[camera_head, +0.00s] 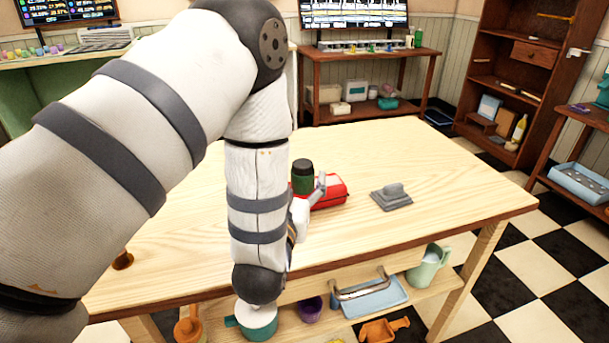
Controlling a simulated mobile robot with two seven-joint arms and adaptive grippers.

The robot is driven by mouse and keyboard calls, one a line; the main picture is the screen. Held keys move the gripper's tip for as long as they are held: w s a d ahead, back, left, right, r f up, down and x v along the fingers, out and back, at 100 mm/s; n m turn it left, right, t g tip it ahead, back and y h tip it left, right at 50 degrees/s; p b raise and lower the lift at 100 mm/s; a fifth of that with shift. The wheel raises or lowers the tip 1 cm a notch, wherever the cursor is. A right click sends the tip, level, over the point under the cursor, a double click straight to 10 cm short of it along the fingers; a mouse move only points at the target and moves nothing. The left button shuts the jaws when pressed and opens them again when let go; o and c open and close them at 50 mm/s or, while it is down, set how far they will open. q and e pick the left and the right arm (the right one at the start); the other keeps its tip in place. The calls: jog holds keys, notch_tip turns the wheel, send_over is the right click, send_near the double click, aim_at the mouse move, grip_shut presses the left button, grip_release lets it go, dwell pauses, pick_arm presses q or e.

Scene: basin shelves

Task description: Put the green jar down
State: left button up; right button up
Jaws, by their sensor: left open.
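The green jar (302,180), dark green with a black lid, stands upright near the middle of the wooden table (430,170). Its lower part is hidden by my left arm and gripper. My left gripper (315,190) is open, right at the jar on its near side; a grey finger shows just right of the jar. I cannot tell whether the fingers touch it, nor exactly what its base rests on. My right gripper is not in view.
A red object (332,191) lies close beside the jar, and a grey block-like piece (391,196) lies farther right. The table's right side is clear. A lower shelf holds a blue tray (372,300) and a pale green pitcher (428,266).

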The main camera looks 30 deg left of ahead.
aim_at(302, 163)
pick_arm(q)
jog(key=x, duration=0.6)
jog(key=shift+f, duration=0.15)
jog(key=shift+s+d, duration=0.1)
jog(key=c, duration=1.5)
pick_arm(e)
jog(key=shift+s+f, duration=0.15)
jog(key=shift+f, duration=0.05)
